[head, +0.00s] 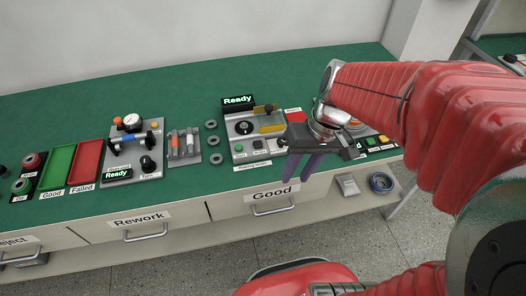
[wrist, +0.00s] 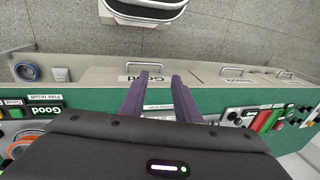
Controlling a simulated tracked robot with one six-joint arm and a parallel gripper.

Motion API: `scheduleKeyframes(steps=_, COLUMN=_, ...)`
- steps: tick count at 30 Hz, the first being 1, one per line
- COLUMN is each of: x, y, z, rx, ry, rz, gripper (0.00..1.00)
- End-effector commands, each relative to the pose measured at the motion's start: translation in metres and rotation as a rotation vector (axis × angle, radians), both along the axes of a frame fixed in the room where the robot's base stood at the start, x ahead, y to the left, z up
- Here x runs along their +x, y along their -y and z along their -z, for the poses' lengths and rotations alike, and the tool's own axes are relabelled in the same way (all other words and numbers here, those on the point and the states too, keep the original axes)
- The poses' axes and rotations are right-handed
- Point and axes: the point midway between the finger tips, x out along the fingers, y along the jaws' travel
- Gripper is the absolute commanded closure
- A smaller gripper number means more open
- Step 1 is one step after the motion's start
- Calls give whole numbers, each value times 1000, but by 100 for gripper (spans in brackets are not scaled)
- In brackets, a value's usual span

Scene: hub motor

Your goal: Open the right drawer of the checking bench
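The checking bench (head: 60,215) has a green top and a row of drawers in its front. The right drawer, labelled Good (head: 235,209), looks shut flush, with a metal bar handle (head: 273,211) below its label.
The Rework drawer (head: 100,228) and a Reject drawer at far left look shut. Test units, trays and grey rings (head: 215,158) stand on the top. A blue-grey ring (head: 381,182) and a small grey box (head: 347,184) sit right of the Good drawer. Grey floor lies in front.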

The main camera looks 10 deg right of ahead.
Motion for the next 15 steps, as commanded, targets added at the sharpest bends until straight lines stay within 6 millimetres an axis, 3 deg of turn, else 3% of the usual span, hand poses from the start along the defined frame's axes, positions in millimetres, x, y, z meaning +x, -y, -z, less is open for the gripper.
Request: scheduleKeyframes(steps=15, x=20, y=25, z=69, rx=286, ry=-184, rz=29, gripper=71)
